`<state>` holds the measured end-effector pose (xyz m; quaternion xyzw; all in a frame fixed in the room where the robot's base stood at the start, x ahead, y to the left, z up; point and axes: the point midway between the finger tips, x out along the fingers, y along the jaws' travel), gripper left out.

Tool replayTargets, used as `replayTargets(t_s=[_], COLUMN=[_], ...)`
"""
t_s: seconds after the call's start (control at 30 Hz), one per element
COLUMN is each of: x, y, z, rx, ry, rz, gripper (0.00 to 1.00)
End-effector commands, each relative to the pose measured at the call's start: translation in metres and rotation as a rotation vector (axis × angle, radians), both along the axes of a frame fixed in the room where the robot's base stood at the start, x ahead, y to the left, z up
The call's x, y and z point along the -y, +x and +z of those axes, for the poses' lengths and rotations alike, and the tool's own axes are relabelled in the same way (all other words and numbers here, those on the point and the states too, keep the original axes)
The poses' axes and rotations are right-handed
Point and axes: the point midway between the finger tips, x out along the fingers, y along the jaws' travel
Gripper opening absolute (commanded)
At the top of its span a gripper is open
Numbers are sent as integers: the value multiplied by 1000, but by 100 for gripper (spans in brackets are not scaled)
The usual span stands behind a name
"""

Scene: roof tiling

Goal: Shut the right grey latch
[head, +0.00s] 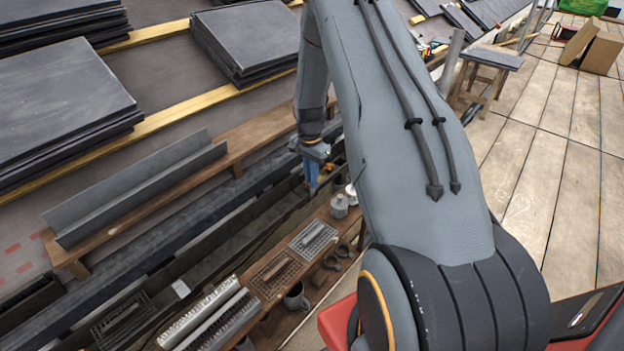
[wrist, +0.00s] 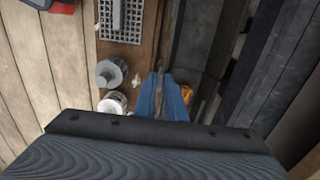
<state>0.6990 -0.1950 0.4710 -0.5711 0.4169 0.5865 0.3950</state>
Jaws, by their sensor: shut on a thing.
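My gripper (head: 311,183), with blue fingers, points down at the edge of a narrow wooden bench, beside a dark gutter trough. In the wrist view my gripper (wrist: 162,78) is closed around a thin brownish-grey piece, which shows between the two blue fingers. It is too small and too hidden to tell for certain whether this is the right grey latch. No other part that I can clearly name as a grey latch shows in either view.
Two grey-white lidded pots (head: 339,206) stand close to my gripper on the bench (head: 318,222). Slate stacks (head: 250,40) lie on the roof. A small orange thing (wrist: 187,94) is beside the fingers.

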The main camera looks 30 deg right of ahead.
Motion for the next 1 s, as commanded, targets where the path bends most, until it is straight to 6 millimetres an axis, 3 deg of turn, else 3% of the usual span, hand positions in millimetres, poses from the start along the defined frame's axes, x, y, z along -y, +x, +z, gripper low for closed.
replayTargets(t_s=[0.6, 1.0], x=[-10, -12], y=[27, 32], z=[-11, -11], rx=[-352, -457], ry=[-129, -166], rz=[2, 0], gripper=[0, 0])
